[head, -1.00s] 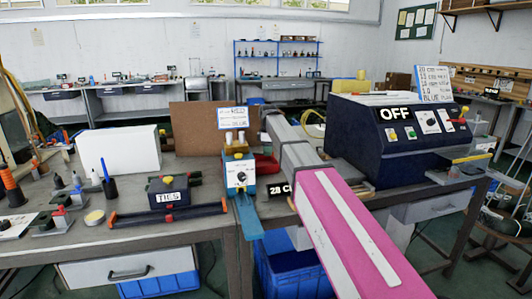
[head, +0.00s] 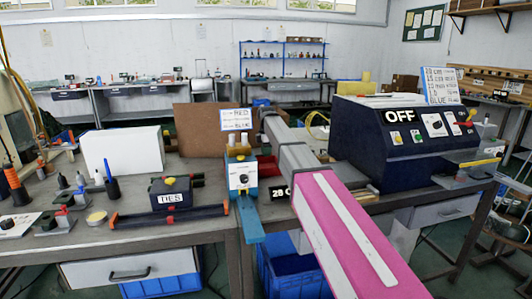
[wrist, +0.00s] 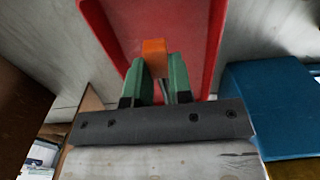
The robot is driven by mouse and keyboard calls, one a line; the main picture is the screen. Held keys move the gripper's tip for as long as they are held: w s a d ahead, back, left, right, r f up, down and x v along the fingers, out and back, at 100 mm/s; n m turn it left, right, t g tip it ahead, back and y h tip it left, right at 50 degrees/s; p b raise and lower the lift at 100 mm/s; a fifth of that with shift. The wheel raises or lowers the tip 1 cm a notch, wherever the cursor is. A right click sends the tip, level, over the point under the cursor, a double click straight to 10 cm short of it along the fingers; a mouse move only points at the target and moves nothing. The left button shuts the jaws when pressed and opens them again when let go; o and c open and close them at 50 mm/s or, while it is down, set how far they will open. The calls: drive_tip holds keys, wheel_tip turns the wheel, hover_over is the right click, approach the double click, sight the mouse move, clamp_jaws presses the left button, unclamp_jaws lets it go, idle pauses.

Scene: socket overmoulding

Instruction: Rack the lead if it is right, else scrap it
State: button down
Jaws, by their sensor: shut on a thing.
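My gripper (wrist: 157,78), with green fingers, is shut on a small orange piece (wrist: 154,50) in the wrist view. I take this for an end of the lead; a thin dark strand seems to show between the fingers. The held piece is over a red tray (wrist: 98,18), and I cannot tell whether it touches the tray. In the head view the red tray (head: 268,165) shows in part behind the blue-and-white station (head: 243,180). My gripper and the held piece are hidden there by my arm.
A dark blue machine (head: 390,150) marked OFF stands right of my arm, with a written card (head: 441,86) on top. A TIES box (head: 171,193), a white block (head: 108,153) and a brown board (head: 208,128) are to the left. A blue crate (head: 290,275) sits below the bench.

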drive_tip(key=shift+f, duration=3.3)
drive_tip(key=c, duration=1)
unclamp_jaws()
drive_tip(key=shift+o, duration=0.3)
drive_tip(key=shift+r, duration=0.1)
